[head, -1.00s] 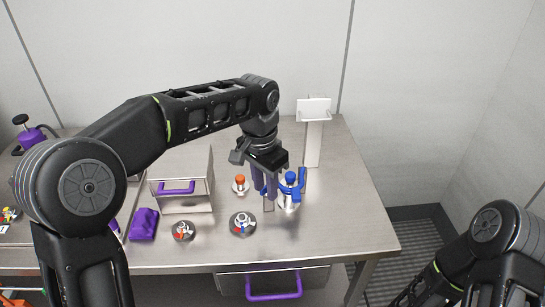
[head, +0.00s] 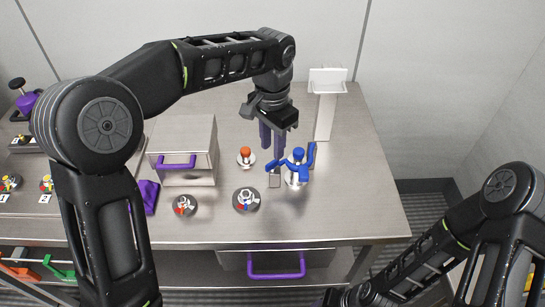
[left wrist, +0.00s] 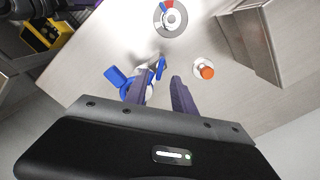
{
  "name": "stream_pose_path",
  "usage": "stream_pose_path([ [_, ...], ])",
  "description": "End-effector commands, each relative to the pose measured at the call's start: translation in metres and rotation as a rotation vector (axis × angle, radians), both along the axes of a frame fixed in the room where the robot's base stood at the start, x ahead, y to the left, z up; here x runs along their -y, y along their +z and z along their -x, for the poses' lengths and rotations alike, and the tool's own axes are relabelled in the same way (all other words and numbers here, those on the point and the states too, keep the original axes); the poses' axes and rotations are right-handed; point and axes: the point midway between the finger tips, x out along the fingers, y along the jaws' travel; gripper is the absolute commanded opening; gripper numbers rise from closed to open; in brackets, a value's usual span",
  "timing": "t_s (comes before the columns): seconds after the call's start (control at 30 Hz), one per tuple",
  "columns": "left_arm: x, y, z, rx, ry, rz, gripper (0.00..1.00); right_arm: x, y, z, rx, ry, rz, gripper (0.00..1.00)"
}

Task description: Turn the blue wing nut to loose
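The blue wing nut (head: 297,157) sits on a small metal stand near the table's right end. One wing points up and right, the other down and left. It also shows in the left wrist view (left wrist: 118,78), partly hidden by a finger. My left gripper (head: 273,148) points down just left of the nut. Its purple fingers are apart, with a gap between their tips in the left wrist view (left wrist: 160,92). It is open and holds nothing; touching cannot be made out. My right gripper (head: 335,298) is at the bottom edge, mostly cut off.
An orange-topped knob (head: 246,155) stands left of the nut. Two round dials (head: 247,200) (head: 184,206) lie nearer the front edge. A metal box with a purple handle (head: 178,163) stands left. A white-topped post (head: 326,110) rises behind the nut. The table's right end is clear.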

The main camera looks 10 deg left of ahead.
Motion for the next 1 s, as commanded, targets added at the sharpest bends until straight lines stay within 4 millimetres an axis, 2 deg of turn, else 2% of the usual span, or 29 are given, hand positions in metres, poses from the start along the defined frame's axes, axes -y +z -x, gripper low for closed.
stream_pose_path([
  [0.3,0.000,-0.046,0.000,-0.002,0.000,0.000,0.31,0.000,0.006,0.001,-0.003,0.000,0.002,0.36],
  [0.43,0.000,-0.054,0.000,0.000,0.000,0.000,0.31,0.000,0.007,0.001,-0.003,-0.001,0.003,0.36],
  [0.67,0.000,-0.055,0.000,0.001,0.000,0.001,0.31,0.000,0.006,0.001,-0.003,-0.001,0.003,0.36],
  [1.0,0.000,-0.054,0.000,0.001,0.000,0.001,0.05,0.000,0.006,0.001,-0.003,-0.001,0.002,0.36],
])
